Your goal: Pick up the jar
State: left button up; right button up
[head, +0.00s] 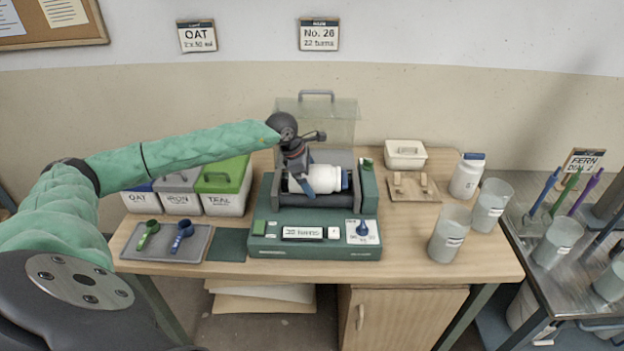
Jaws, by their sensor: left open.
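A second white jar (466,178) with a blue lid stands upright at the right side of the table. My right gripper is not in view.
The machine's clear cover (335,112) is raised behind the gripper. Lidded bins, including a green-lidded one (222,185), stand left, behind a grey tray (168,250) with two scoops. Clear buckets (449,235) stand right.

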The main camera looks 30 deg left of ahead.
pick_arm(q)
jog(key=shift+f+b, duration=0.15)
jog(key=shift+b, duration=0.3)
dwell(0.3)
jog(key=c, duration=1.2)
